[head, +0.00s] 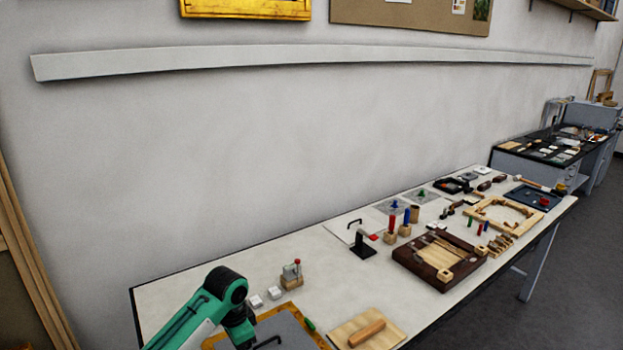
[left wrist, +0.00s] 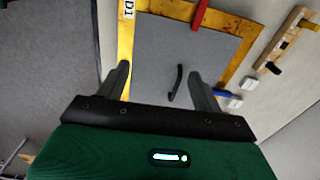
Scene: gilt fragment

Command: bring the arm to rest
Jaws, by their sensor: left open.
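My left arm (head: 212,312) is green and reaches in over the near left end of the long white workbench; its gripper cannot be made out in the head view. In the left wrist view my left gripper (left wrist: 160,82) is open, with its two dark fingers apart and nothing between them that it grips. Below the fingers lies a grey panel in a yellow frame (left wrist: 232,52), with a dark curved handle (left wrist: 175,82) on the panel. Whether the fingers touch anything cannot be told. My right gripper is in neither view.
The white workbench (head: 190,283) runs to the right along the wall. A wooden board with a roller (head: 367,332), a black stand (head: 362,246) and a dark wooden tray (head: 410,262) stand on it. Small white blocks (head: 274,293) lie near my arm. The bench's back left is clear.

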